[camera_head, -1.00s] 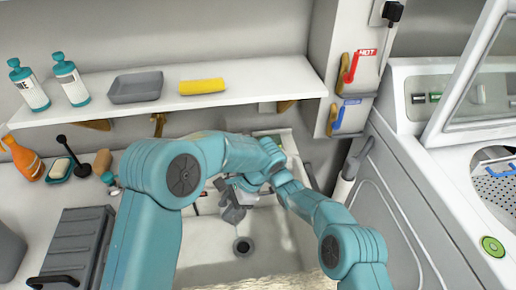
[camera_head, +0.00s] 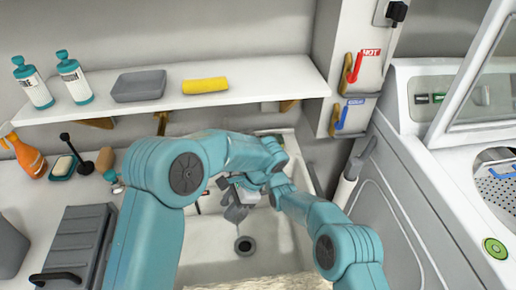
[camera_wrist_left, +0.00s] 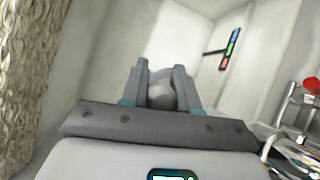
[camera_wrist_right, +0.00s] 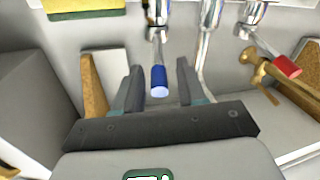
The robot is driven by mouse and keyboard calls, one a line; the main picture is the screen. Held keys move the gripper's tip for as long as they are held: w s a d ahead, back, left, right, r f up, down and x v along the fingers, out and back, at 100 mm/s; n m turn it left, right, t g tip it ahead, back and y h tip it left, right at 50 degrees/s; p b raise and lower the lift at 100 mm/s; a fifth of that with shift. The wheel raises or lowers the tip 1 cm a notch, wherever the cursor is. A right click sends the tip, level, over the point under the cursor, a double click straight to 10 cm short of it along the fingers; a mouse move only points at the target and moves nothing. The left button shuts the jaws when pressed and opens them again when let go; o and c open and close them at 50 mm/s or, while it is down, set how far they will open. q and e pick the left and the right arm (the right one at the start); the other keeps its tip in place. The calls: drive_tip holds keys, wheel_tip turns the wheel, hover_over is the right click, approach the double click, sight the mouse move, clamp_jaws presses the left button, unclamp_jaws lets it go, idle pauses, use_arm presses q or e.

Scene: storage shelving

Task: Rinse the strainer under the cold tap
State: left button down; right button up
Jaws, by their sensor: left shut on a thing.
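My left gripper (camera_head: 237,207) hangs over the sink, above and slightly left of the dark round drain (camera_head: 244,246). In the left wrist view its fingers (camera_wrist_left: 161,80) are shut on a small grey rounded thing (camera_wrist_left: 161,97); I cannot tell if it is the strainer, and no strainer shows clearly elsewhere. In the right wrist view my right gripper (camera_wrist_right: 159,78) is open, its fingers either side of the blue-tipped tap lever (camera_wrist_right: 158,82) with gaps. The red-tipped tap lever (camera_wrist_right: 285,66) is to the right. In the head view arms hide the taps.
The white sink (camera_head: 205,255) lies below my arms. A shelf (camera_head: 250,95) above it bears bottles, a grey tray (camera_head: 138,86) and a yellow roll (camera_head: 205,86). Red (camera_head: 355,67) and blue (camera_head: 342,117) handles are on the right wall. Orange spray bottle (camera_head: 27,156) stands left.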

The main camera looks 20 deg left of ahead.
drive_tip(key=v, duration=1.2)
